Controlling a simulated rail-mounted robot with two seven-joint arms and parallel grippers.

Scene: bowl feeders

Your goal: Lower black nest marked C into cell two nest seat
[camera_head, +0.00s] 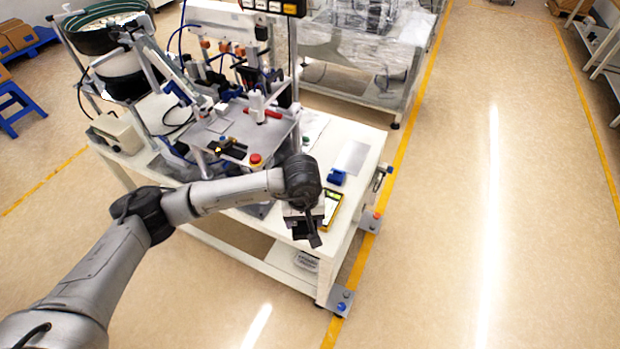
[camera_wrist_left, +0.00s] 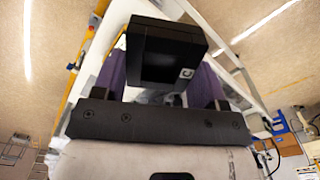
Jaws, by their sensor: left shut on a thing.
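The black nest marked C (camera_wrist_left: 167,48) is a dark block with a small pale C label, and it fills the upper middle of the left wrist view. My left gripper (camera_wrist_left: 160,88) is shut on it, with a purple finger on either side. In the head view my left gripper (camera_head: 306,229) hangs over the front right corner of the white workbench, and the nest is hard to tell from the dark gripper parts. I cannot make out which fixture is the cell two nest seat. My right gripper is not in view.
The white workbench (camera_head: 353,134) carries a raised metal plate with a red button (camera_head: 256,160). A yellow-edged device (camera_head: 331,209) lies close beside my gripper, with a blue object (camera_head: 337,177) behind it. A bowl feeder (camera_head: 100,32) stands back left.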

